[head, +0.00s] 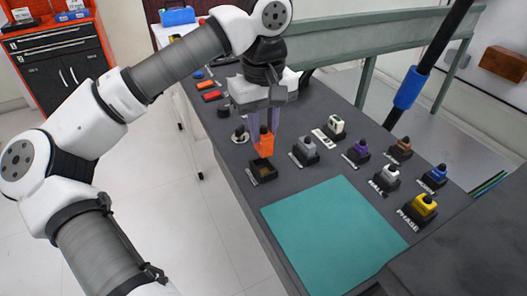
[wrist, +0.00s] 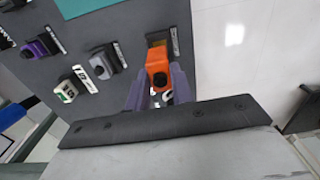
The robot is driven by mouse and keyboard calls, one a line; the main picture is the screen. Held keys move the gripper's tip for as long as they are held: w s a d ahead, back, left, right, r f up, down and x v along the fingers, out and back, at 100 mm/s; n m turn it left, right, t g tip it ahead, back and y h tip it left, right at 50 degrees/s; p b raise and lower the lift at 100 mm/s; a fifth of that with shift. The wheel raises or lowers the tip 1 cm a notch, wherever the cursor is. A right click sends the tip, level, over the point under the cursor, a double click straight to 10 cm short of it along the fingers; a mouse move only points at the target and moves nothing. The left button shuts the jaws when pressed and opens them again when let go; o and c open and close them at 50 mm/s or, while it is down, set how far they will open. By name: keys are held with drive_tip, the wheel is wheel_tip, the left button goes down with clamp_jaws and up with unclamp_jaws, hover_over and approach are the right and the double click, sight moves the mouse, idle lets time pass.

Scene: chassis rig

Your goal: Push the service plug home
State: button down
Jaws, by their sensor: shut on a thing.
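The orange plug (head: 264,143) has a dark top and is upright between the pale purple fingers of my gripper (head: 264,122). The fingers are shut on it. Directly below it on the grey panel is a square black socket (head: 262,171) with its opening partly visible. In the wrist view, the orange plug (wrist: 157,72) sits between the fingertips of my gripper (wrist: 158,90). The socket (wrist: 156,44) shows just beyond the plug, partly covered by it. The plug appears above the socket; whether its lower end touches or enters it I cannot tell.
A grey plug (head: 306,150), a white-green plug (head: 335,126) and a purple plug (head: 358,151) stand in labelled sockets to the right. Others, including a yellow plug (head: 424,206), stand further right. A bare teal mat (head: 330,230) lies in front.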

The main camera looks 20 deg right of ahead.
sight(263, 152)
drive_tip(key=shift+f, duration=3.05)
drive_tip(key=shift+f, duration=0.1)
drive_tip(key=shift+f+b, duration=0.15)
drive_tip(key=shift+b, duration=0.15)
drive_tip(key=c, duration=1.2)
unclamp_jaws()
